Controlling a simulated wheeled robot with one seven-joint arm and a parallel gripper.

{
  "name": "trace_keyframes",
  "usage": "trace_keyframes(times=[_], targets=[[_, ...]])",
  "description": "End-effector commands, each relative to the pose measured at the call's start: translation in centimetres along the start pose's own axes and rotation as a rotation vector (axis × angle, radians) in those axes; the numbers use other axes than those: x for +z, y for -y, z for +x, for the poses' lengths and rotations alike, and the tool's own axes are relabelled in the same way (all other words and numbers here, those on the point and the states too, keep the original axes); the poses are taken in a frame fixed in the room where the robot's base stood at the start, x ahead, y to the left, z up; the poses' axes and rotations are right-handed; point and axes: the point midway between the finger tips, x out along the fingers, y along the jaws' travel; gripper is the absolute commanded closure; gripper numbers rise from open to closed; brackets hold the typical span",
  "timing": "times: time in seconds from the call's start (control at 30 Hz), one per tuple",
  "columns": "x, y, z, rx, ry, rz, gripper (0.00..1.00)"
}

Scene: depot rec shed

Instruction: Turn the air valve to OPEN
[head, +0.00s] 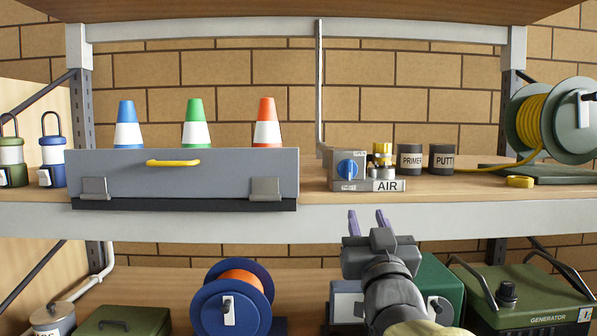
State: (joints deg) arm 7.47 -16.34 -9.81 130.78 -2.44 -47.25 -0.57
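The air valve is a grey box (346,157) on the upper shelf, right of the long grey drawer box. A round blue knob (347,169) with a white mark sits on its front. Small labels beside the knob are too small to read. A white AIR sign (386,185) stands at its right, below brass fittings (381,156). My gripper (368,217) is in front of the shelf edge, below and a little right of the knob in the picture. Its two purple fingers point up, apart, with nothing between them. It appears clear of the knob.
A grey box (225,172) with a yellow handle stands left, with three cones behind it. PRIMER (410,158) and PUTTY (441,159) cans, a yellow tape roll (520,181) and a hose reel (560,122) stand right. The shelf edge (220,225) crosses below the valve.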

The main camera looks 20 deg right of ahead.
Motion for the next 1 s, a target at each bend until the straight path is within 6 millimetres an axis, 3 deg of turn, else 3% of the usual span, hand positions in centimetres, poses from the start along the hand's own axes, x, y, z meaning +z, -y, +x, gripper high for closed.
trace_keyframes(times=[0.27,1.0], targets=[[-0.2,0.0,2.6,0.000,0.004,0.000,0.65],[-0.3,0.0,13.9,0.000,0.004,-0.001,0.65]])
